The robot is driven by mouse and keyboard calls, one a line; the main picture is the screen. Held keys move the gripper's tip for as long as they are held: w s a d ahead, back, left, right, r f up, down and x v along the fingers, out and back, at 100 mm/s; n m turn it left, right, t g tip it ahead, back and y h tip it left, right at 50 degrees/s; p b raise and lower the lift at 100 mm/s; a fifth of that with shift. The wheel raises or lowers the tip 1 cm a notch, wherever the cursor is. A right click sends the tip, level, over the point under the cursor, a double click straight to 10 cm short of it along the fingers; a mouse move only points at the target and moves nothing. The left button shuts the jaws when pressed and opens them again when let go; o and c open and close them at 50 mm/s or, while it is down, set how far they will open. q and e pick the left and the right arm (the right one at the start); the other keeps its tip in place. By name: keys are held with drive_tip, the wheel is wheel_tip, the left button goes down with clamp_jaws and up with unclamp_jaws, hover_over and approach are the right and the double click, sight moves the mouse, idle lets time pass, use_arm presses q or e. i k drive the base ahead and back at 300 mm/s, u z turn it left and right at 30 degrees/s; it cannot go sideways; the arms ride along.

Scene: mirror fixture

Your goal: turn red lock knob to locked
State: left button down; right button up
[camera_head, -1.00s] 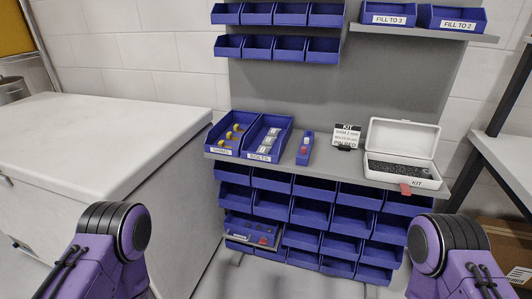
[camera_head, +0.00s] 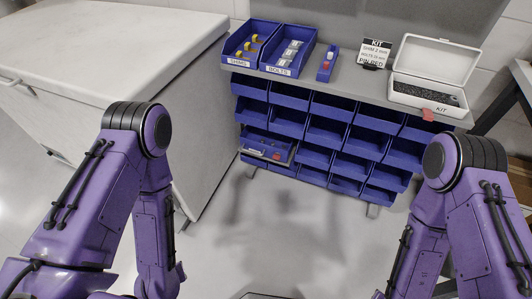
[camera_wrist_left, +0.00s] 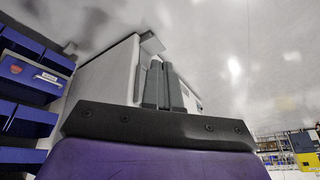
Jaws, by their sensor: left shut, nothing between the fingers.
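A small red knob (camera_head: 277,156) shows on the front of a blue drawer unit (camera_head: 262,143), low at the left of the bin rack. In the left wrist view a round red knob (camera_wrist_left: 16,69) is on a blue front beside a white label (camera_wrist_left: 47,77). Its turned position and any lock marking are too small to read. My left gripper (camera_wrist_left: 163,68) shows in the left wrist view, shut and empty, apart from the knob, which lies off to the left. Both grippers are out of the head view; only my purple arms show there.
The rack holds rows of blue bins (camera_head: 310,130) under a grey shelf. On the shelf stand bins of shims (camera_head: 236,57) and bolts (camera_head: 277,62), a small bin with a red piece (camera_head: 327,64), and an open white kit case (camera_head: 428,74). A white cabinet (camera_head: 100,50) stands left. The floor in front is clear.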

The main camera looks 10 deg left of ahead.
sight(277, 155)
drive_tip(key=u, duration=0.5)
drive_tip(key=k, duration=0.65)
drive_tip(key=u, duration=0.1)
drive_tip(key=i, duration=0.95)
drive_tip(key=z, duration=1.2)
drive_tip(key=i, duration=0.25)
drive_tip(key=z, duration=0.3)
